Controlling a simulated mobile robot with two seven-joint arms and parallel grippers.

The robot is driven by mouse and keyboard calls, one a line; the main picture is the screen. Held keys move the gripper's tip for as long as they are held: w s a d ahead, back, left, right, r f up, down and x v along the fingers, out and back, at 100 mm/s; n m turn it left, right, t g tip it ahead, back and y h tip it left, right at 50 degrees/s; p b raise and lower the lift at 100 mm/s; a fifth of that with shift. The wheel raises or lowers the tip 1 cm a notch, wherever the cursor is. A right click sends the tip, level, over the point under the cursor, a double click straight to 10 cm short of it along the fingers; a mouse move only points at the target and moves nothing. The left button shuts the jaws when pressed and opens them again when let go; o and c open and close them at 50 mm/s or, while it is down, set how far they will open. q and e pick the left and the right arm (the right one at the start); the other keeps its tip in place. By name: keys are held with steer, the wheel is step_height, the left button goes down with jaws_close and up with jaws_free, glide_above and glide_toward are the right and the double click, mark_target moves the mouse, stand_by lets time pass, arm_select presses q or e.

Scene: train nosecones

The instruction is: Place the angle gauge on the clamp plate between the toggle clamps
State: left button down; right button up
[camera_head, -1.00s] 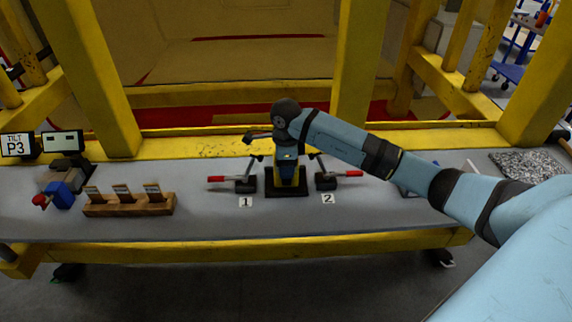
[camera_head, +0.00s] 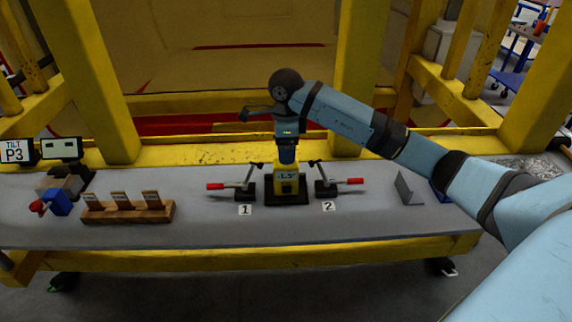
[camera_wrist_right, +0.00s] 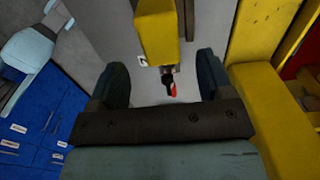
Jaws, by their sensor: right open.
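The angle gauge (camera_head: 288,184) is a yellow block with a small display reading about -1.5. It stands upright on the black clamp plate (camera_head: 286,199), between toggle clamp 1 (camera_head: 245,190) on the left and toggle clamp 2 (camera_head: 326,188) on the right. Both clamps have red handles pointing outward. My right gripper (camera_head: 287,160) points down just above the gauge. In the right wrist view its two fingers (camera_wrist_right: 162,84) are spread with nothing between them, and the yellow gauge (camera_wrist_right: 158,32) shows beyond them. My left gripper is not in view.
A wooden block (camera_head: 130,212) with several cards stands at the left. Behind it are a blue vise (camera_head: 58,200) and a display marked TILT P3 (camera_head: 15,150). A grey angled plate (camera_head: 408,188) stands at the right. Yellow posts frame the bench (camera_head: 220,222); its front is clear.

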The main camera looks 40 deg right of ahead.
steer(key=shift+r, duration=1.6)
